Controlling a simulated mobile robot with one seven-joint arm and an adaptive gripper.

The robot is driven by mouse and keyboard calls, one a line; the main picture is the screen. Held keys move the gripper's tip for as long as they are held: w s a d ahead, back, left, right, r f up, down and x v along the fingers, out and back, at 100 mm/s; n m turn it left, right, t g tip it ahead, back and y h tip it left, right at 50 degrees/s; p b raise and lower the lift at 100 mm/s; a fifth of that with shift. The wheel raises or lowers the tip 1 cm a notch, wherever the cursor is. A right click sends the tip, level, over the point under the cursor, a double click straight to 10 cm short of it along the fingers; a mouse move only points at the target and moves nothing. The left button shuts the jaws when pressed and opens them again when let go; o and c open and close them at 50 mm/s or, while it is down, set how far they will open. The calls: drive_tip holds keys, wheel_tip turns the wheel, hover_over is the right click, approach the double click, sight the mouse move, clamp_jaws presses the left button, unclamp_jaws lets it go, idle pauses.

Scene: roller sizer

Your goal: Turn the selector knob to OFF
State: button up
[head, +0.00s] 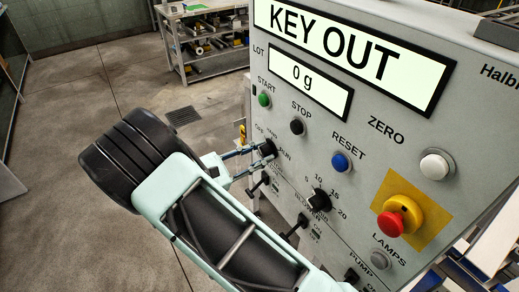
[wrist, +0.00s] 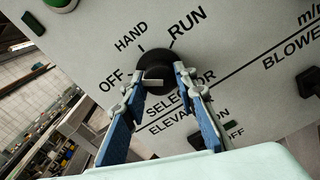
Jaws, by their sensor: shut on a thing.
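The selector knob (wrist: 158,68) is a black round knob on the grey panel, with OFF, HAND and RUN printed around its upper left side. A pale bar crosses its lower front; I cannot tell for sure which label the knob points at. My gripper (wrist: 159,80) has its two fingers on either side of the knob, shut on it. In the head view my gripper (head: 257,153) reaches the knob (head: 268,148) from the left, and the fingers partly hide the labels.
The panel (head: 300,70) shows KEY OUT and 0 g. Near the knob are a green START button (head: 264,99), a black STOP button (head: 297,126) and a numbered dial (head: 319,201). A red mushroom button (head: 391,224) sits at right. Open floor lies left.

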drive_tip(key=shift+n, duration=0.6)
drive_tip(key=shift+p, duration=0.3)
drive_tip(key=o, duration=1.2)
drive_tip(key=shift+c, duration=0.2)
drive_tip(key=v, duration=1.2)
drive_tip(key=shift+s, duration=0.1)
